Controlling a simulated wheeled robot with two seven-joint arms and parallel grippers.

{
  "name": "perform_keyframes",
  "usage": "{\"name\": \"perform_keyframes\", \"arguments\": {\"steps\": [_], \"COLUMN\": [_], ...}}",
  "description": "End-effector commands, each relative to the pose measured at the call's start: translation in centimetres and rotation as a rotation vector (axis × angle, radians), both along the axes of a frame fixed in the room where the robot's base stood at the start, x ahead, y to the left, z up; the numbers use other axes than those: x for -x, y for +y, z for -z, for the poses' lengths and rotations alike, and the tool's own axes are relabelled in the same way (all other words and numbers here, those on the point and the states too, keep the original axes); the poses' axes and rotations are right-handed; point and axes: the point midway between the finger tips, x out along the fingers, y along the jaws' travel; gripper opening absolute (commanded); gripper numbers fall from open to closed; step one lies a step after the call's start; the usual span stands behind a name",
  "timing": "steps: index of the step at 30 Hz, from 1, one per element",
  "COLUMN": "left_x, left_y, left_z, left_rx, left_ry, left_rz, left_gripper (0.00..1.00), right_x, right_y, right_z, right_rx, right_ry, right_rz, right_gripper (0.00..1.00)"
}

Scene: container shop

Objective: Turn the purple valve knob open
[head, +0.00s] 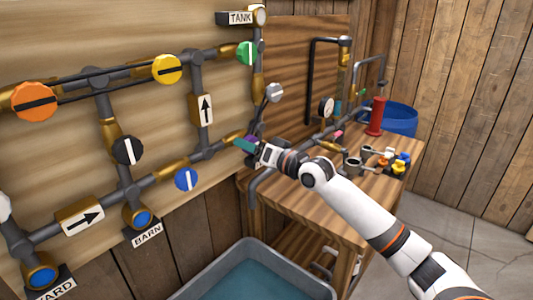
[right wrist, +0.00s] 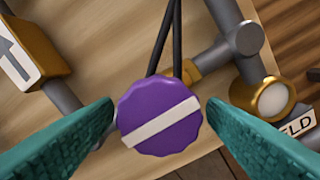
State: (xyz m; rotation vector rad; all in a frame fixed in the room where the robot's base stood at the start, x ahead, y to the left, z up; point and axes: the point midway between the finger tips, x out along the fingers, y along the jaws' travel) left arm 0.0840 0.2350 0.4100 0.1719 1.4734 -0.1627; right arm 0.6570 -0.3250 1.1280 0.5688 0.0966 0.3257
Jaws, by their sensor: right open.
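The purple valve knob (right wrist: 155,100) fills the middle of the right wrist view, with a white stripe slanting up to the right across its face. My right gripper (head: 245,144) is open, with its teal fingers at either side of the knob in the right wrist view. Small gaps seem to show between the fingertips and the knob's rim. In the head view my right gripper hides most of the knob; only a bit of purple shows by the fingers. My left gripper is not in view.
Other knobs on the pipe board are orange (head: 35,101), yellow (head: 167,69), green (head: 246,53), black (head: 127,151), blue (head: 187,179) and grey (head: 274,92). A water trough (head: 262,250) stands below. A workbench (head: 300,208) with fittings is at the right.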

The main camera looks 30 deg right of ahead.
Motion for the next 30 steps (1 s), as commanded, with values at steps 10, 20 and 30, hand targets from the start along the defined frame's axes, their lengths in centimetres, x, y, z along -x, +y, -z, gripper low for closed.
{"name": "perform_keyframes", "arguments": {"steps": [10, 20, 30], "left_x": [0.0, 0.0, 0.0], "left_y": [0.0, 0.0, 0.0], "left_z": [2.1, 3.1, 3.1], "left_rx": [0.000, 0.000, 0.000], "left_ry": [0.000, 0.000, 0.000], "left_rz": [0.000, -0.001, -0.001], "left_gripper": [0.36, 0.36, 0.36], "right_x": [6.6, 10.1, 10.6], "right_y": [-2.2, -3.5, -3.7], "right_z": [0.6, 0.3, 0.0], "right_rx": [0.007, 0.003, 0.003], "right_ry": [0.006, 0.003, 0.001], "right_rz": [0.000, 0.000, 0.000], "right_gripper": [0.66, 0.66, 0.66]}}
